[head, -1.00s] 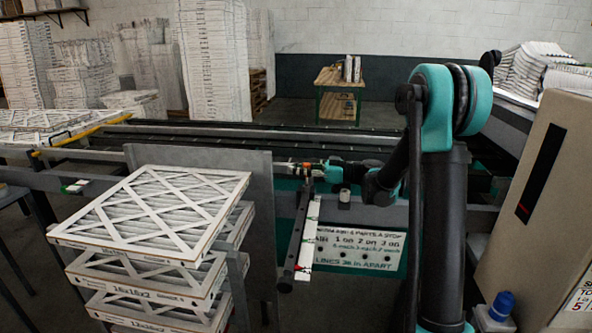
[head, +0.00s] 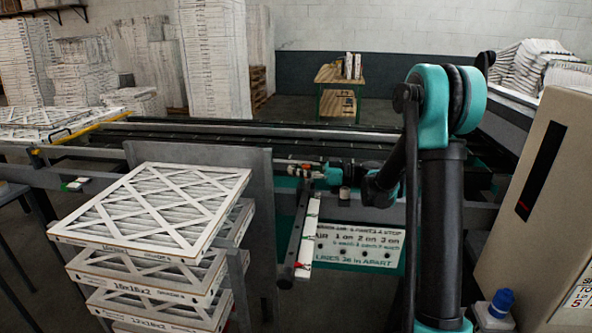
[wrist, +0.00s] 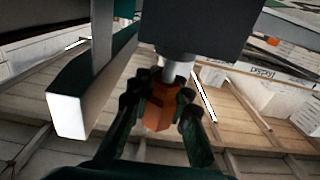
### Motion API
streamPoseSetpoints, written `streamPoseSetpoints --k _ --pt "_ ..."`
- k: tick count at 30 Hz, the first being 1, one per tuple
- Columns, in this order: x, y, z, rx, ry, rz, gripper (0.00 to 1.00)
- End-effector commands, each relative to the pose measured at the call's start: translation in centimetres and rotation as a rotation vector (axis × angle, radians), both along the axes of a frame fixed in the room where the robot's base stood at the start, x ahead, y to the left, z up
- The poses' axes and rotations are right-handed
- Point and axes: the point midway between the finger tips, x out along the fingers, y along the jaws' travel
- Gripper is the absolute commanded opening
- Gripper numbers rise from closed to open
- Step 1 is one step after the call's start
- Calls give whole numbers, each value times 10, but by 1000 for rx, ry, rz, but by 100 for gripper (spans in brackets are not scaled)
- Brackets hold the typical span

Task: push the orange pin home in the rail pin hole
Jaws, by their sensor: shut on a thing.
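In the wrist view my gripper (wrist: 160,118) is shut on the orange pin (wrist: 160,108), with dark fingers on both sides of its orange head. A grey metal shank runs from the head up to a dark block (wrist: 195,25). I cannot tell how deep the shank sits, and the hole itself is hidden. In the head view my gripper (head: 308,171) is small, at the far upper end of the dark rail (head: 295,238); a spot of orange shows there.
A stack of boxed filters (head: 150,210) stands at the left, beside a grey upright panel (head: 262,220). A beige cabinet (head: 560,190) stands at the right. The conveyor (head: 230,128) runs behind.

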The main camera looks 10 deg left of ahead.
Motion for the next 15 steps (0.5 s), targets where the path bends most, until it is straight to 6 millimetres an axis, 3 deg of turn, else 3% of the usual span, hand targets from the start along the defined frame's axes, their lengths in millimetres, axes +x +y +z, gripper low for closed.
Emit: streamPoseSetpoints --k 15 --pt "0 0 10 0 0 0 0"
